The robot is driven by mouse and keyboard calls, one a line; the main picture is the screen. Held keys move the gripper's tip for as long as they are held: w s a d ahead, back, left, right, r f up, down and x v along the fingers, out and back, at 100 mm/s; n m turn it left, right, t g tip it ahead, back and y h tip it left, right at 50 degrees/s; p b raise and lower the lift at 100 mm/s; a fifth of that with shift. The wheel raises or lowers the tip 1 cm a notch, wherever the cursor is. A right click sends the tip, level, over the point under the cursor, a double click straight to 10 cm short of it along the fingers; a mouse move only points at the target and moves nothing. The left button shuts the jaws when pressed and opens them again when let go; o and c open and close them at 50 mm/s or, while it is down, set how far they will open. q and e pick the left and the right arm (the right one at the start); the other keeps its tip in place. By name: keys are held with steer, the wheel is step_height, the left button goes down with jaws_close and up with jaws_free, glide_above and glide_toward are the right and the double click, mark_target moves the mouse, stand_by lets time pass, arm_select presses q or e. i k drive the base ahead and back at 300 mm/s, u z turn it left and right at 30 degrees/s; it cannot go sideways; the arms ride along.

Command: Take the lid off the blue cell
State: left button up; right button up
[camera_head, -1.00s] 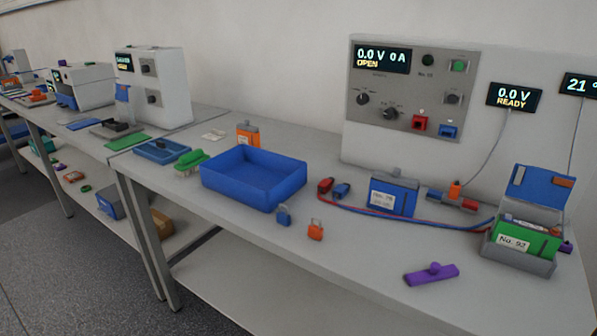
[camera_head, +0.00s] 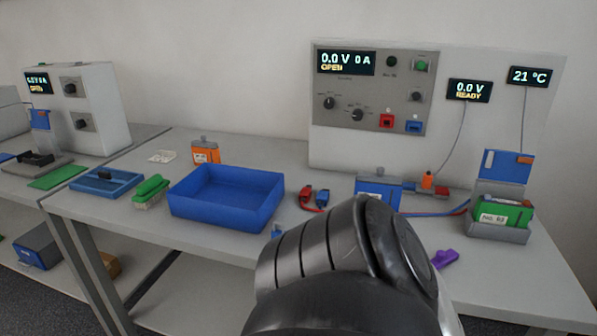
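The blue cell (camera_head: 379,186) stands upright on the bench in front of the cycler panel, with a grey knobbed piece (camera_head: 379,171) on its top. One of my dark arm links rises from the bottom edge and hides the cell's lower part and most of its label. Neither of my grippers shows, so I cannot tell their state or how near they are to the cell.
An empty blue bin (camera_head: 226,208) stands left of the cell. Red and blue clips (camera_head: 314,197) with cables lie between them. At right, a green cell (camera_head: 503,214) sits in a grey open-lidded holder (camera_head: 497,234). A purple piece (camera_head: 444,259) lies in front.

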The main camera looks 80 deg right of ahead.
mark_target(379, 177)
steer(key=i, duration=0.55)
steer(key=z, duration=1.05)
